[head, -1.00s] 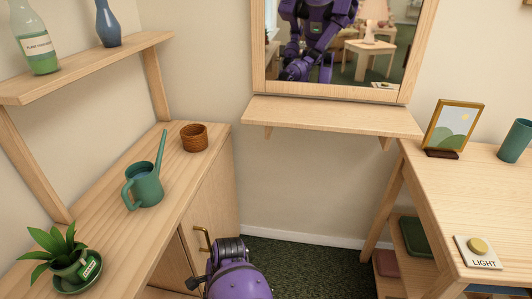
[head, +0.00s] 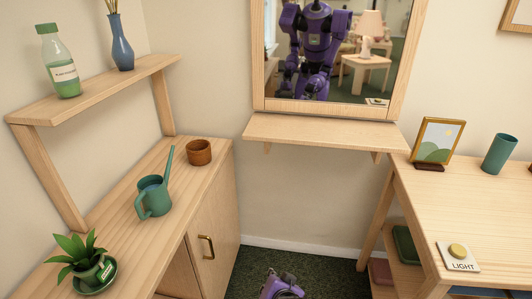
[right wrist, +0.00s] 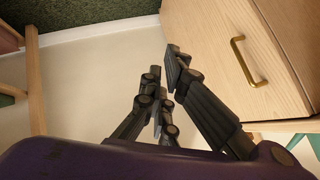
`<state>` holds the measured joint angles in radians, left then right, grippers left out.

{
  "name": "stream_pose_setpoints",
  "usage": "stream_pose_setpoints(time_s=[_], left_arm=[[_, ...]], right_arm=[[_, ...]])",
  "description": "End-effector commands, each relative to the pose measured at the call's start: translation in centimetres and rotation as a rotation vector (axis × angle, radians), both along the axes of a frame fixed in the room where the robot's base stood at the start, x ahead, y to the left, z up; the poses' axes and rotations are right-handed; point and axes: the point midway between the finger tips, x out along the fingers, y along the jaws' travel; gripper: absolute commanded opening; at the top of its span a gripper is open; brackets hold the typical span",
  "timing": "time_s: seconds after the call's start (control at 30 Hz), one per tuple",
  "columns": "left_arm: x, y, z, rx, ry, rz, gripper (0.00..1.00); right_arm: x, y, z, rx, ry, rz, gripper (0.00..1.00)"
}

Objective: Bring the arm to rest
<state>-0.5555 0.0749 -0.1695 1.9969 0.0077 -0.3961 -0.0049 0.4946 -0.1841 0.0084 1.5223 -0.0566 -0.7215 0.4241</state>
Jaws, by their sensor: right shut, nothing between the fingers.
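My right gripper (head: 280,284) shows only in part at the bottom edge of the head view, low over the dark green carpet and right of the cabinet. In the right wrist view its dark fingers (right wrist: 168,73) are shut with nothing between them. They are near the pale cabinet front with its brass handle (right wrist: 243,60); I cannot tell the exact gap. My left gripper is not in view.
The cabinet (head: 216,232) stands at left with a watering can (head: 154,198), brown pot (head: 199,152) and potted plant (head: 84,262). A wall ledge (head: 320,133) sits below the mirror (head: 345,50). A desk (head: 420,205) stands at right. Carpet (head: 310,268) lies open between.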

Motion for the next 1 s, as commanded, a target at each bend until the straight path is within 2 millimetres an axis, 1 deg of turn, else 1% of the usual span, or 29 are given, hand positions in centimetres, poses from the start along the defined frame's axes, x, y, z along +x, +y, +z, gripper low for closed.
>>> stream_pose_setpoints(time_s=[0.03,0.07,0.1,0.17,0.2,0.27,0.3,0.37,0.4,0.47,0.5,0.57,0.6,0.7,0.8,0.83,0.9,1.0], left_arm=[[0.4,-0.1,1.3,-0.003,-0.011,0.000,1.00],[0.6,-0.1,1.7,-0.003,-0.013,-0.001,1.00],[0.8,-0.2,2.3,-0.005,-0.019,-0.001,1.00],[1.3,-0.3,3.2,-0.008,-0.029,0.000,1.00],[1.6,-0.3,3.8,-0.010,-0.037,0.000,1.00],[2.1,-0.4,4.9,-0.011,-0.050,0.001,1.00],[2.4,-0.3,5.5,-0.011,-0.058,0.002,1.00],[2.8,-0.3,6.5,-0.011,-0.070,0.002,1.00],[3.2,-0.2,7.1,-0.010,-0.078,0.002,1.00],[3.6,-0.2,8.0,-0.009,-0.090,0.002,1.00],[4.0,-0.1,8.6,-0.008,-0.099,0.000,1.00],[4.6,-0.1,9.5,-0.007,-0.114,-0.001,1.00],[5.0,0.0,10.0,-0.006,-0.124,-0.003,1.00],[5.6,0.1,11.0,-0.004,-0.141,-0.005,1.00],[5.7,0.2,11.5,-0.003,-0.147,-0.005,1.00],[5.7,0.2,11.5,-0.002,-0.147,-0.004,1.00],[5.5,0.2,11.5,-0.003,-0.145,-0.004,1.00],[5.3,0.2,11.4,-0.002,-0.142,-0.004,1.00]], right_arm=[[-1.9,-2.6,1.2,-0.066,-0.051,0.024,0.00],[-3.0,-3.9,1.5,-0.104,-0.077,0.042,0.00],[-4.6,-5.4,2.1,-0.152,-0.110,0.065,0.00],[-7.2,-7.4,2.9,-0.222,-0.149,0.096,0.00],[-9.0,-8.7,3.5,-0.264,-0.170,0.114,0.00],[-11.8,-10.4,4.4,-0.320,-0.194,0.141,0.00],[-13.8,-11.5,5.1,-0.354,-0.204,0.156,0.00],[-17.0,-12.8,5.9,-0.395,-0.211,0.176,0.00],[-19.1,-13.7,6.5,-0.416,-0.210,0.185,0.00],[-22.4,-14.7,7.2,-0.434,-0.196,0.193,0.00],[-24.5,-15.3,7.5,-0.438,-0.180,0.195,0.00],[-27.7,-16.1,7.5,-0.444,-0.145,0.199,0.00],[-29.7,-16.6,7.4,-0.448,-0.120,0.203,0.00],[-33.9,-17.5,6.7,-0.455,-0.059,0.209,0.00],[-36.3,-18.2,6.2,-0.459,-0.021,0.209,0.00],[-36.7,-18.3,6.1,-0.459,-0.015,0.208,0.00],[-37.3,-18.4,5.9,-0.458,-0.004,0.206,0.00],[-37.5,-18.4,5.7,-0.458,0.001,0.206,0.00]])
